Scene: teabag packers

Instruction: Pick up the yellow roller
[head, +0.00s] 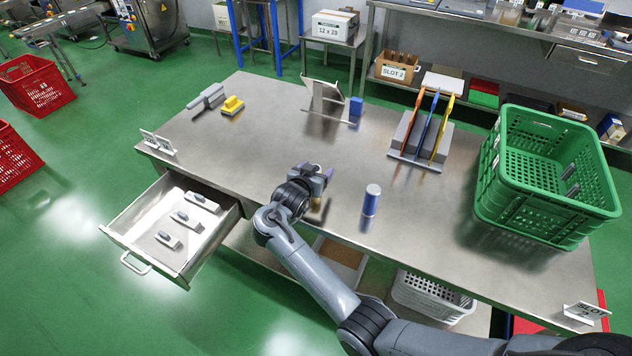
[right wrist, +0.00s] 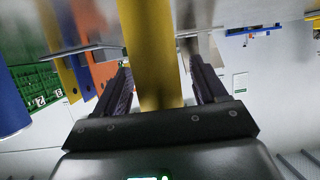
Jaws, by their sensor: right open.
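The yellow roller (right wrist: 152,55) stands between the two fingers of my right gripper in the right wrist view. In the head view only a small yellow part of it (head: 317,203) shows beside the gripper; my gripper hides the rest. My right gripper (head: 322,186) is low over the front middle of the steel table, its dark fingers apart on either side of the roller. The fingers also show in the right wrist view (right wrist: 163,85). I cannot tell whether either finger touches the roller. My left gripper is not in view.
A blue roller (head: 370,202) stands right of the gripper on the table (head: 265,140). A rack with coloured dividers (head: 416,168) and a green crate (head: 545,205) are farther right. An open drawer (head: 135,222) juts out at left. A blue block (head: 356,106) stands behind.

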